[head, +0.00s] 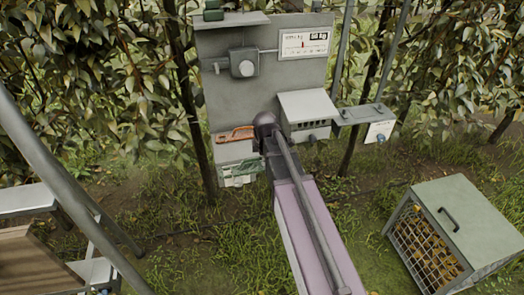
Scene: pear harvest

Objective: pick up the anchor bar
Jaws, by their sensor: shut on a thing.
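My grey arm reaches forward over the lavender beam to the tool board. A dark part below its rounded end joint looks like my gripper (273,164), small and partly hidden by the arm. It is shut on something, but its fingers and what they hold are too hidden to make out. I cannot pick out the anchor bar with certainty. Just left of my gripper are green and white pieces (239,172) at a small pale holder. An orange-handled tool (236,135) lies on a small ledge above them.
The grey board (222,92) carries a dial panel (304,44), a vented box (308,108) and a side shelf with a white tag (380,131). A green-topped crate of yellow fruit (462,218) stands right. Leafy trees and metal poles flank the board. Grass is open between board and crate.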

